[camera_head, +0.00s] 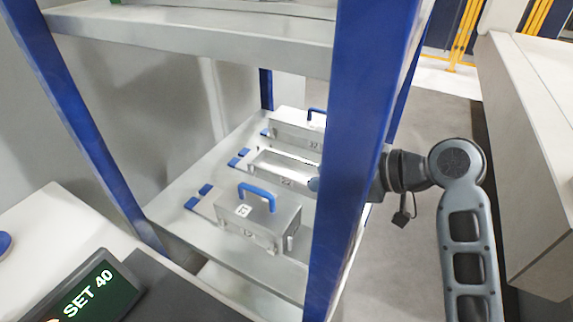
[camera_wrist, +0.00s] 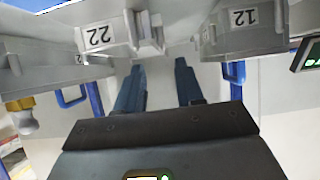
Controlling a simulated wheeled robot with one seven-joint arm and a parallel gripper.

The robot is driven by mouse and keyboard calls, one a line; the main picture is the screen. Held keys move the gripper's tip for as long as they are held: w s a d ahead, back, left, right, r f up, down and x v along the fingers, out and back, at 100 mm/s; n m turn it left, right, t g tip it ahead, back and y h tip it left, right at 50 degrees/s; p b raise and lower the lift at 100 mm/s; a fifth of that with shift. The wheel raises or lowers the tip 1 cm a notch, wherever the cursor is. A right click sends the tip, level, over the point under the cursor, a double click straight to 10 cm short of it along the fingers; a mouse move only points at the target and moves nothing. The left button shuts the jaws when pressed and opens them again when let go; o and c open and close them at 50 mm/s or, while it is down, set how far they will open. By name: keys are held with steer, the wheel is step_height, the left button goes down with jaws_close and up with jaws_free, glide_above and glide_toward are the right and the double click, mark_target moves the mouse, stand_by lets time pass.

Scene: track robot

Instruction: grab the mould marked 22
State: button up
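The mould marked 22 (camera_wrist: 100,38) is a grey metal block with a white label, at the upper left of the wrist view. A grey bracket-like part juts out at its right end. My gripper (camera_wrist: 160,66) is open, its two dark blue fingers apart with nothing between them. The fingertips lie just below the 22 block in the picture; I see no contact. In the head view, the middle mould (camera_head: 283,168) on the shelf appears to be this one, partly behind a blue post. My gripper is mostly hidden there; one bluish tip (camera_head: 314,184) shows beside the post.
A similar block marked 12 (camera_wrist: 243,18) is at the upper right of the wrist view. In the head view, a near mould with a blue handle (camera_head: 258,195) and a far mould (camera_head: 295,130) flank the middle one. The blue post (camera_head: 355,130) and upper shelf (camera_head: 190,35) bound the space.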

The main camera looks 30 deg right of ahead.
mark_target(293, 179)
steer(key=shift+p+x, duration=0.55)
steer(key=shift+x, duration=3.35)
steer(key=shift+w+r, duration=0.15)
steer(key=shift+c, duration=0.5)
jaws_close()
steer(key=shift+r, duration=0.15)
